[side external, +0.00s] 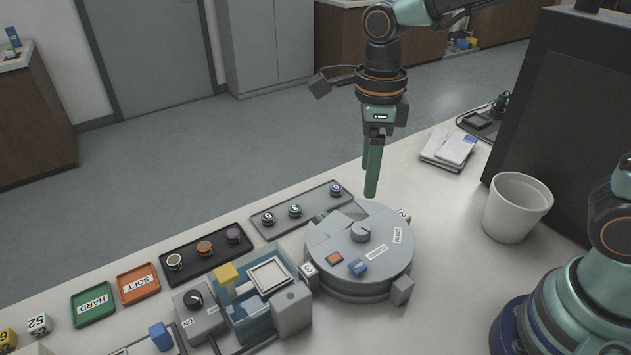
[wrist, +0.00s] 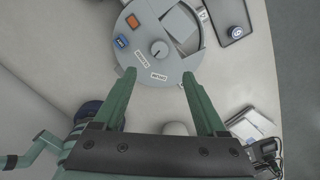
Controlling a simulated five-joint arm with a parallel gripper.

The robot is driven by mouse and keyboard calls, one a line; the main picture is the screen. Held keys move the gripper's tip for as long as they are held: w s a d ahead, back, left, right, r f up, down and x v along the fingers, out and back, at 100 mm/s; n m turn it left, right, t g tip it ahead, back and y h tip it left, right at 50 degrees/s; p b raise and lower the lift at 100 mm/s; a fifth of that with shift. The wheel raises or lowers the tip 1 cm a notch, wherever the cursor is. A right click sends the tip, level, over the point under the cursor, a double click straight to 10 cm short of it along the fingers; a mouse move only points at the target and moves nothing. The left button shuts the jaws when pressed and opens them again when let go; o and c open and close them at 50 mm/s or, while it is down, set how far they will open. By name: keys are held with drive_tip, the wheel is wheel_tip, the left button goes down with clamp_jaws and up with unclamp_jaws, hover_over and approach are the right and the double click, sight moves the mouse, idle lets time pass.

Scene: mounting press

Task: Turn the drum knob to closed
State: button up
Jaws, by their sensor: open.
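The drum (side external: 345,262) is a round grey unit on the bench. It also shows at the top of the wrist view (wrist: 137,28). Its knob (side external: 360,231) is a small grey dial on the top face, also visible in the wrist view (wrist: 159,48). Two white labels lie near the knob; one seems to read OPEN (side external: 397,235), and the other (side external: 377,252) is too small to read surely. My gripper (side external: 371,193) has green fingers pointing down above the drum's far side. In the wrist view my gripper (wrist: 159,75) is open and empty, apart from the knob.
A white cup (side external: 517,207) and a dark monitor-like box (side external: 575,110) stand right. Free bench lies between drum and cup.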

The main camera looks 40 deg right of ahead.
sight(362, 227)
wheel_tip(362, 227, down, 12)
drive_tip(key=n, duration=0.5)
drive_tip(key=shift+d+f+n, duration=0.1)
drive_tip(key=shift+f+n, duration=0.05)
drive_tip(key=shift+n, duration=0.15)
drive_tip(key=shift+c, duration=0.3)
clamp_jaws()
idle(1.2)
